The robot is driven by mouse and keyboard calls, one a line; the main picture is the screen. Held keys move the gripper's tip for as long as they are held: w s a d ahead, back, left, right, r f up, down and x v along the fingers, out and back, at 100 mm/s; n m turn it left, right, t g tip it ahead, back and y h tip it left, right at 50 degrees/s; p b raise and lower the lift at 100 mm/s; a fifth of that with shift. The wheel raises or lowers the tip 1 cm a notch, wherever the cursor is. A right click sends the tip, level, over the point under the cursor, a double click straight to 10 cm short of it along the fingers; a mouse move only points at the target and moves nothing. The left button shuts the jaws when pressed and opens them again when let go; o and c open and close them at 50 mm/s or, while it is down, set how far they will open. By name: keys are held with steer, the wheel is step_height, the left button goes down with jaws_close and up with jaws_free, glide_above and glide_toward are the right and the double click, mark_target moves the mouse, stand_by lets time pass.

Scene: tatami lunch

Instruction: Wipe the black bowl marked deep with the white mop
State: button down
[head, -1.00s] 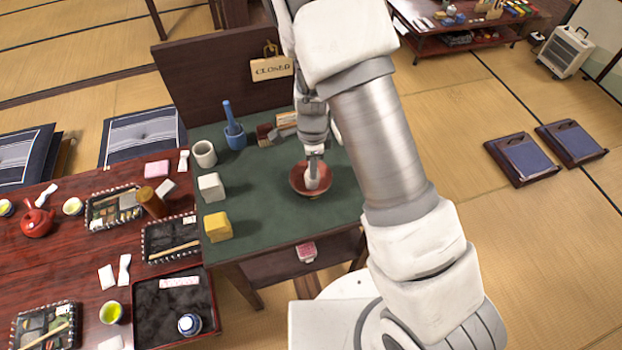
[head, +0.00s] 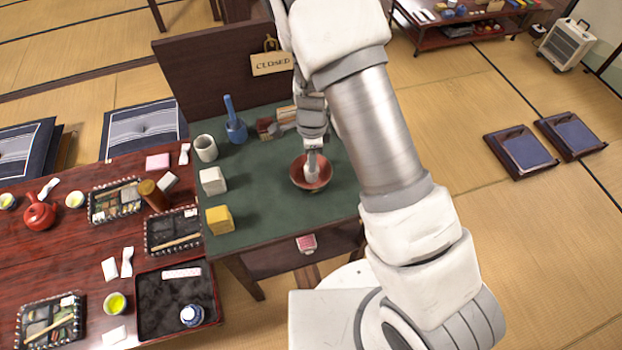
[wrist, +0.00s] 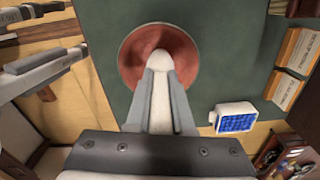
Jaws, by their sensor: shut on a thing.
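A round bowl (head: 324,183) with a reddish-brown inside and darker outside stands on the green-topped table; no "deep" mark is readable. My gripper (head: 312,144) points down over it, shut on the white mop (head: 311,171). The mop's lower end is inside the bowl, seemingly at its bottom, but contact is hard to judge. In the wrist view the bowl (wrist: 188,62) lies beyond the fingertips, and the white mop (wrist: 160,100) is between the two grey fingers of my gripper (wrist: 160,78). The fingers and mop cover part of the bowl.
A "closed" sign (head: 271,64) hangs behind. The red lunch table (head: 75,258) adjoins at left.

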steer(key=n, duration=0.2)
steer(key=n+b, duration=0.1)
steer(key=n, duration=0.2)
steer(key=shift+a+f, duration=0.15)
steer(key=n+b, duration=0.1)
steer(key=n, duration=0.3)
steer(key=shift+a, duration=0.15)
steer(key=shift+r, duration=0.2)
steer(key=m+p, duration=0.1)
steer(key=m, duration=0.2)
steer(key=shift+s+r+m, duration=0.1)
steer(key=shift+s+m, duration=0.05)
steer(key=shift+m, duration=0.15)
steer(key=m+p, duration=0.1)
steer(key=m, duration=0.2)
steer(key=shift+d+p, duration=0.2)
steer(key=shift+p, duration=0.1)
steer(key=m+p, duration=0.2)
steer(key=m, duration=0.3)
steer(key=shift+s+d, duration=0.1)
steer(key=shift+s, duration=0.05)
steer(key=shift+f+m+p, duration=0.2)
steer(key=shift+m+p, duration=0.3)
steer(key=shift+m, duration=0.6)
